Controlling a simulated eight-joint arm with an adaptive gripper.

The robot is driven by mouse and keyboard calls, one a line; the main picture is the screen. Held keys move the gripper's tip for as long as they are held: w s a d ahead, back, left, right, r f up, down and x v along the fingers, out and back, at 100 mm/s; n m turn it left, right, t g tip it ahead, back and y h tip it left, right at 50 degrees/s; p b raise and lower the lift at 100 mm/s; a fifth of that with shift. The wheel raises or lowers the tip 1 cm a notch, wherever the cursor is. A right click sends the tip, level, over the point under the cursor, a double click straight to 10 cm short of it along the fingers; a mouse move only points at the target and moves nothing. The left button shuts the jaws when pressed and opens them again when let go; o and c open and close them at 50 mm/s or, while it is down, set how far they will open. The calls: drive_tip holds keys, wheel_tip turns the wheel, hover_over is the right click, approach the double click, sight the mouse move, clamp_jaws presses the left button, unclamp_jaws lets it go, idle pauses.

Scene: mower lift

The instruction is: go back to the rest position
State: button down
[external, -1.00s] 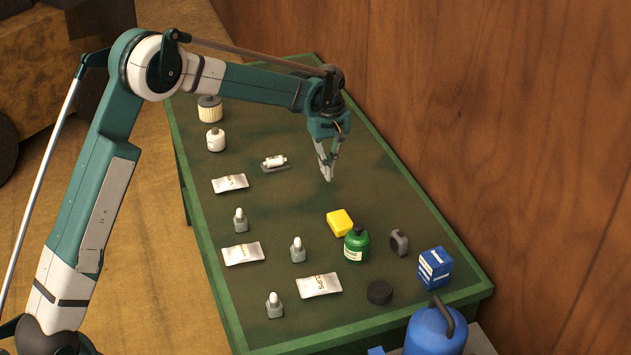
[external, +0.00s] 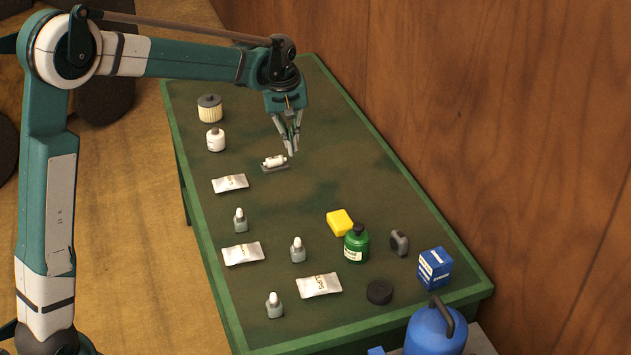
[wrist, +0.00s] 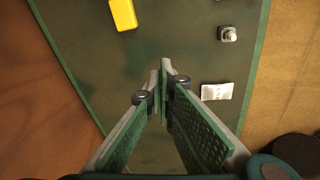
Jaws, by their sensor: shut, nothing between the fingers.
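My gripper (external: 292,153) is shut and empty, pointing down over the far part of the green table (external: 330,155). In the external view its fingertips appear just right of a small white cylinder on a grey holder (external: 275,163); I cannot tell the height above the table. In the wrist view my gripper (wrist: 162,72) shows its two fingers meeting at the tips, with nothing between them. My arm reaches in from the left.
A yellow block (external: 340,222), green bottle (external: 356,244), grey object (external: 399,242), blue box (external: 434,268) and black disc (external: 379,292) stand at the near right. A white bottle (external: 216,140) and ribbed filter (external: 209,108) stand far left.

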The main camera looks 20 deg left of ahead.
drive_tip(key=s+a+r+m+t, duration=0.1)
drive_tip(key=s+a+r, duration=0.25)
drive_tip(key=s, duration=0.35)
drive_tip(key=s+a+r+m+t, duration=0.15)
drive_tip(key=s+r, duration=0.25)
drive_tip(key=s, duration=0.4)
drive_tip(key=s+a+r+m, duration=0.1)
drive_tip(key=s+a+r, duration=0.25)
drive_tip(key=s, duration=0.35)
drive_tip(key=s+a+f+m+t, duration=0.1)
drive_tip(key=s+a+f, duration=0.1)
drive_tip(key=s, duration=0.8)
drive_tip(key=s+a+f+m+t, duration=0.2)
drive_tip(key=s+a+f, duration=0.1)
drive_tip(key=s, duration=0.8)
drive_tip(key=shift+a+f, duration=0.2)
drive_tip(key=shift+f, duration=0.1)
